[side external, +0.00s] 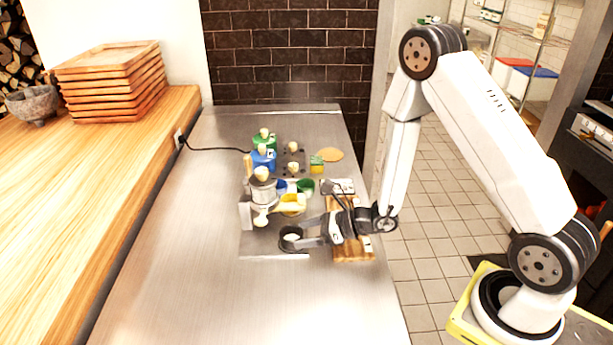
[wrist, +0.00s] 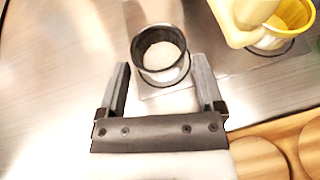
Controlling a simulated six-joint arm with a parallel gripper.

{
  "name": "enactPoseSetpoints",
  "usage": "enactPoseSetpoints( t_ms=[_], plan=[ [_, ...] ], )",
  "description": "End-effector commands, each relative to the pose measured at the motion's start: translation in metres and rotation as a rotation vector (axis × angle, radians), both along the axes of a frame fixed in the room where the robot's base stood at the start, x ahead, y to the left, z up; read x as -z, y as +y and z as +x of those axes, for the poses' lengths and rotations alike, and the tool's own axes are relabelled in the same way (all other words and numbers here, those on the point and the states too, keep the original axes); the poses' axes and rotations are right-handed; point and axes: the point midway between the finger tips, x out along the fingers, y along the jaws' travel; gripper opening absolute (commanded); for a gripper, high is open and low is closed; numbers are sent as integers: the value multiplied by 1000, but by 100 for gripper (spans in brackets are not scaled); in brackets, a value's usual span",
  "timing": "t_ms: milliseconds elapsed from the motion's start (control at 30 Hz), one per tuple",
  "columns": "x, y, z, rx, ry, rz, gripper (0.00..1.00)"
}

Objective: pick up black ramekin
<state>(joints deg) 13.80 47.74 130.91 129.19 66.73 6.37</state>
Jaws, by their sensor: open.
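The black ramekin (side external: 291,232) stands upright near the front of the steel counter, by the edge of a flat metal plate. In the wrist view the ramekin (wrist: 137,50) shows a dark rim and pale contents or a pale inside. My gripper (side external: 305,236) is low beside it, reaching in from the right. In the wrist view my gripper (wrist: 161,64) is open, with one finger on each side of the ramekin's near part. A gap shows on both sides, and no contact is visible.
A yellow cup (wrist: 293,17) sits under a pale yellow spout (wrist: 240,20) to the right in the wrist view. Blue (side external: 262,158) and green (side external: 265,141) dispensers stand behind. A wooden board (side external: 353,250) lies under my wrist. The counter's left side is clear.

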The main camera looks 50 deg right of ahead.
Motion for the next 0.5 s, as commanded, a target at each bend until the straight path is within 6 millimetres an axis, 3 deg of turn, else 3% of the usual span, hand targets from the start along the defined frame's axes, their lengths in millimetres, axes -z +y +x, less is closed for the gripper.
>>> enactPoseSetpoints(
  t_ms=[300,500],
  plan=[
    [13,21,25,-3,1,1,86],
    [15,24,30,-1,2,1,86]
  ],
)
